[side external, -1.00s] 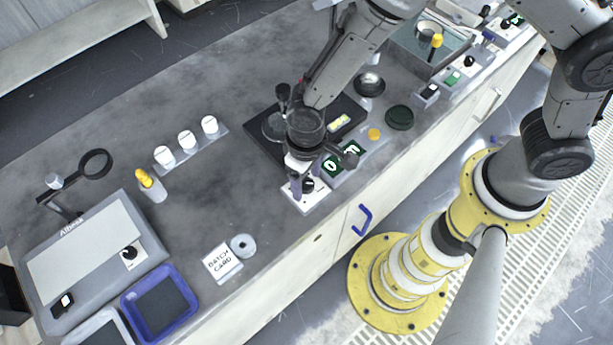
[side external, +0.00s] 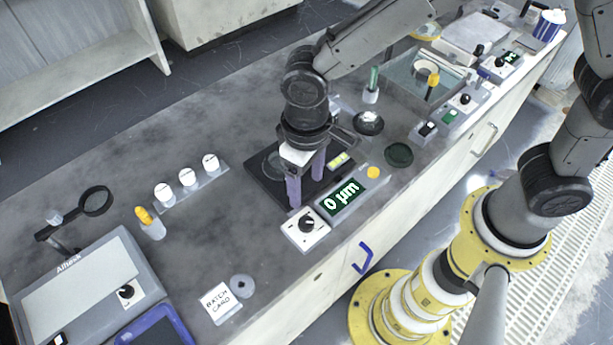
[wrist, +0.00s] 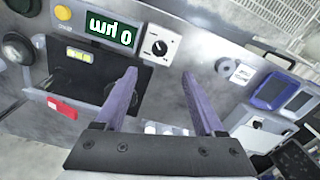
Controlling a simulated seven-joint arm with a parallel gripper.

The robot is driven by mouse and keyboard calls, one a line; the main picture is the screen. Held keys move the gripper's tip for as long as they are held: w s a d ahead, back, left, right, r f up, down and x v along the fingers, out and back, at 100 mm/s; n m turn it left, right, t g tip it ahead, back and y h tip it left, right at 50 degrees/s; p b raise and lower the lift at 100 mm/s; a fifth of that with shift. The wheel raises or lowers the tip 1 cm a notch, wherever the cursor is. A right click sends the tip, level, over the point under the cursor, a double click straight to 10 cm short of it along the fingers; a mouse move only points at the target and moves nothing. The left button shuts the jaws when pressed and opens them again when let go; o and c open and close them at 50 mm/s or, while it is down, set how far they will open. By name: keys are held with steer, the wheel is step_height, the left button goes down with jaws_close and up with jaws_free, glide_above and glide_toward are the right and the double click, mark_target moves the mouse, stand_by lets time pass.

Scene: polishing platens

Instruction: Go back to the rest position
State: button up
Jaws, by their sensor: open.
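My gripper (side external: 307,180) is open and empty, with two purple fingers pointing down above the black plate (side external: 263,187) and just behind the white dial box. In the wrist view my gripper (wrist: 160,95) shows its two fingers well apart with nothing between them. The white dial box (side external: 291,231) with a black knob (side external: 307,224) stands at the bench's front edge, and it also shows in the wrist view (wrist: 170,35). Beside it is a green display (side external: 343,197) reading 0 µm. My arm and gripper hide part of the black plate.
A row of white jars (side external: 188,178) and a yellow-capped bottle (side external: 150,224) stand to the left. A batch card (side external: 220,301) lies near the front edge beside a grey ring (side external: 242,286). A dark green disc (side external: 398,154) sits to the right. The bench (side external: 110,150) behind the jars is clear.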

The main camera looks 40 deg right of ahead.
steer(key=shift+r, duration=0.35)
steer(key=w+d+r+m+t+y, duration=0.15)
steer(key=d+r+m+t, duration=0.25)
steer(key=d+r, duration=1.1)
steer(key=s+d, duration=0.4)
steer(key=s, duration=0.3)
steer(key=s+d+n+t+h, duration=0.1)
steer(key=s+d, duration=0.4)
steer(key=s, duration=0.2)
steer(key=shift+d+t, duration=0.25)
steer(key=shift+t, duration=0.05)
steer(key=shift+h, duration=0.25)
